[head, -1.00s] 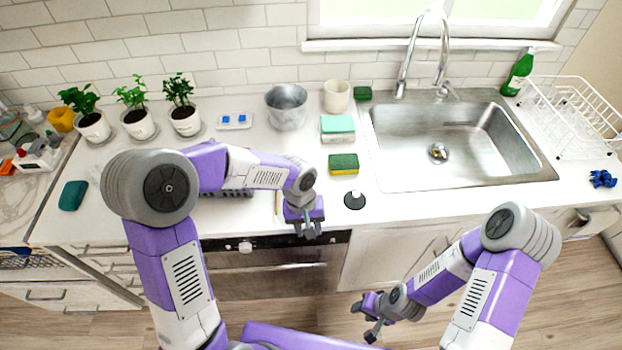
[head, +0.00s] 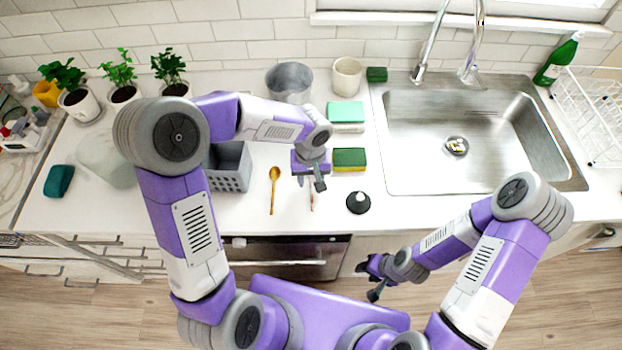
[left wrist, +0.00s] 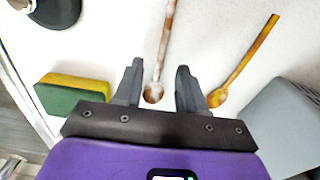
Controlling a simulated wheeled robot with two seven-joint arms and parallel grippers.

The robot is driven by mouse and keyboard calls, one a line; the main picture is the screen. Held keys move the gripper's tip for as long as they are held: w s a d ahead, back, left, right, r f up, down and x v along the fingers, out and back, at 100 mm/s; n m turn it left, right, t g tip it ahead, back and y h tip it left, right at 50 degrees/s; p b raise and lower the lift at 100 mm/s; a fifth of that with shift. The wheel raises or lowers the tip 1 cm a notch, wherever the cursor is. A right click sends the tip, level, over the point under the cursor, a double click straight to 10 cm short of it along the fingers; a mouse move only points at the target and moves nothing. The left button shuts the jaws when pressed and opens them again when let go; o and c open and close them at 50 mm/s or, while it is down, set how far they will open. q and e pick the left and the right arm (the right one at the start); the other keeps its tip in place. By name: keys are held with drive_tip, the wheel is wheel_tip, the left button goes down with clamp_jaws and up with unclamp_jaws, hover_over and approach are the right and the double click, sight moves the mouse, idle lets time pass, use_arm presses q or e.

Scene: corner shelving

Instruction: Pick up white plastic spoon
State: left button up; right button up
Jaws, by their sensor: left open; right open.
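A thin pale spoon with brownish streaks shows in the left wrist view (left wrist: 168,40), its bowl between my left fingers. In the head view only a bit of its handle (head: 312,204) shows below my left gripper (head: 311,181); the rest is hidden. No plainly white spoon shows elsewhere. My left gripper is open, pointing down over the counter with a finger on each side of the spoon; contact cannot be told. A golden-brown spoon (head: 273,188) lies to its left, and at right in the left wrist view (left wrist: 247,62). My right gripper (head: 369,282) is open and empty, in front of the counter.
A grey perforated holder (head: 232,170) stands left of the golden spoon. A green and yellow sponge (head: 349,159) and a black round stopper (head: 359,203) lie to the right. The sink (head: 455,150) is further right. The counter's front edge is close.

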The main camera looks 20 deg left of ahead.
use_arm(q)
drive_tip(key=shift+f, duration=0.8)
drive_tip(key=shift+c, duration=0.4)
clamp_jaws()
